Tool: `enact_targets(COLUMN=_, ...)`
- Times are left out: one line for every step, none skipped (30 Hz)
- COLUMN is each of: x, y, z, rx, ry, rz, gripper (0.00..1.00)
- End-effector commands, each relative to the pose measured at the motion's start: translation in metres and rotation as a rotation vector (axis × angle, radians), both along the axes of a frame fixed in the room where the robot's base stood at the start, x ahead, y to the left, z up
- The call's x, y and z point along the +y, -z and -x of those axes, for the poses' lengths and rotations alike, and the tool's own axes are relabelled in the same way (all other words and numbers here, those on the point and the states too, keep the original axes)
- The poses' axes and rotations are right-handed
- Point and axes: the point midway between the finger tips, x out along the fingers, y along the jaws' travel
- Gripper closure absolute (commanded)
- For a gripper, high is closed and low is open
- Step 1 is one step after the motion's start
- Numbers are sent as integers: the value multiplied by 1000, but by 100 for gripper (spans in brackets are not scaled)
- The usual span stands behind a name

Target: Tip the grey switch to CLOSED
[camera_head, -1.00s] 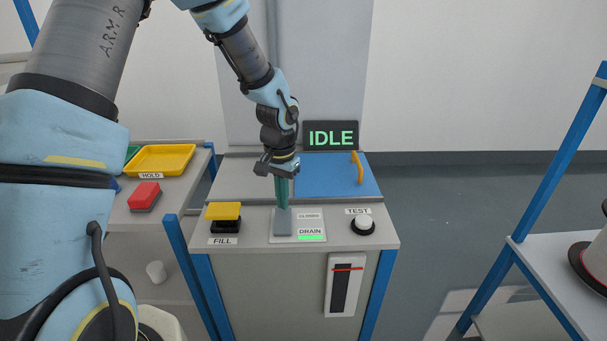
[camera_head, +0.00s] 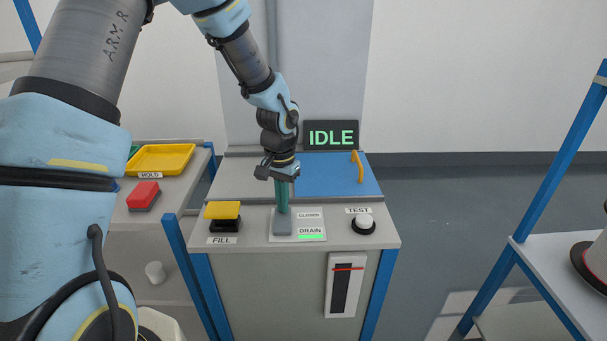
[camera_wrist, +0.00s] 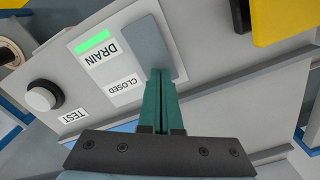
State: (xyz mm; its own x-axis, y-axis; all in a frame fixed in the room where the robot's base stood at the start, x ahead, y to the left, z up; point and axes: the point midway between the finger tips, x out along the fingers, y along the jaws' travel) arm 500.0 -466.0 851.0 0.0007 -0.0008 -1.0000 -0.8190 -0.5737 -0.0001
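The grey switch (camera_head: 282,226) is a rocker on a pale plate on the console, beside the CLOSED label (camera_head: 309,215) and the DRAIN label (camera_head: 310,230). The strip by DRAIN is lit green. My gripper (camera_head: 282,210) comes down from above with its green fingers together. The fingertips are at the far, CLOSED-side end of the switch. In the wrist view the switch (camera_wrist: 148,45) shows just beyond the shut fingertips (camera_wrist: 160,75), which overlap its near edge. I cannot tell whether they press on it. Nothing is held.
The yellow FILL button (camera_head: 222,211) is left of the switch, the white TEST button (camera_head: 364,222) right. A screen (camera_head: 331,136) reads IDLE. An orange handle (camera_head: 358,168) stands on the blue panel (camera_head: 318,178). A red HOLD button (camera_head: 144,194) and yellow tray (camera_head: 165,159) are farther left.

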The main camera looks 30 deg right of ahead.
Motion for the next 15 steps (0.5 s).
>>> enact_targets(x=0, y=2, z=1, rx=1, ry=0, rz=-2, gripper=100)
enact_targets(x=0, y=2, z=1, rx=1, ry=0, rz=-2, gripper=100)
enact_targets(x=0, y=3, z=1, rx=1, ry=0, rz=-2, gripper=100)
enact_targets(x=0, y=3, z=1, rx=1, ry=0, rz=-2, gripper=100)
enact_targets(x=0, y=4, z=1, rx=1, ry=0, rz=-2, gripper=100)
enact_targets(x=0, y=3, z=1, rx=1, ry=0, rz=-2, gripper=100)
enact_targets(x=0, y=3, z=1, rx=1, ry=0, rz=-2, gripper=100)
enact_targets(x=0, y=2, z=1, rx=1, ry=0, rz=-2, gripper=100)
enact_targets(x=0, y=1, z=0, rx=1, ry=0, rz=-2, gripper=100)
enact_targets(x=0, y=0, z=0, rx=1, ry=0, rz=-1, gripper=100)
enact_targets(x=0, y=-2, z=0, rx=1, ry=0, rz=-1, gripper=100)
enact_targets(x=0, y=-5, z=0, rx=1, ry=0, rz=-1, gripper=100)
enact_targets(x=0, y=-7, z=0, rx=1, ry=0, rz=-1, gripper=100)
enact_targets(x=0, y=-9, z=0, rx=1, ry=0, rz=-1, gripper=100)
enact_targets(x=0, y=-13, z=0, rx=1, ry=0, rz=-1, gripper=100)
